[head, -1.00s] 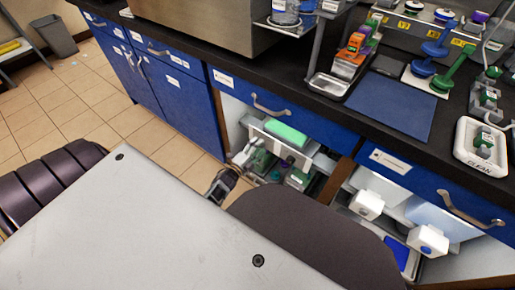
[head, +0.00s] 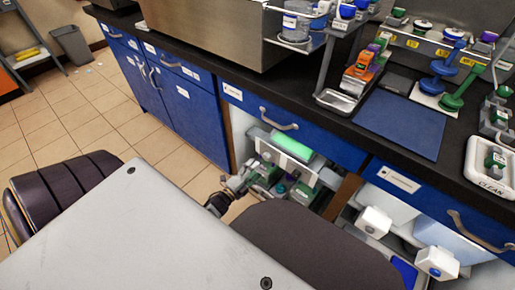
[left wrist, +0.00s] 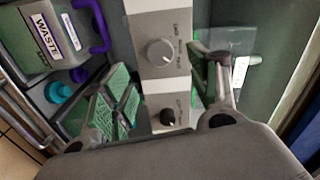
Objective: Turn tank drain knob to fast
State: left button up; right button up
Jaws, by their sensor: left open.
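In the left wrist view, a light round knob (left wrist: 160,52) sits on a pale grey panel (left wrist: 148,18), with small lettering beside it that I cannot read clearly. A smaller dark knob (left wrist: 168,117) sits on a lower panel. I cannot tell which is the tank drain knob. My left gripper (left wrist: 163,70) is open, its green-padded fingers on either side of the panel; I see no contact with the light knob. In the head view, the left gripper (head: 238,184) is at the open lower cabinet, below a bright green block (head: 291,145). My right gripper is not in view.
A waste container (left wrist: 35,35) with a purple handle and a teal cap (left wrist: 58,92) stand left of the fingers in the left wrist view. In the head view, a drawer front (head: 290,125) overhangs the cabinet opening.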

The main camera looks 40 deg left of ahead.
pick_arm(q)
jog(key=shift+s+a, duration=0.15)
jog(key=shift+s, duration=2.25)
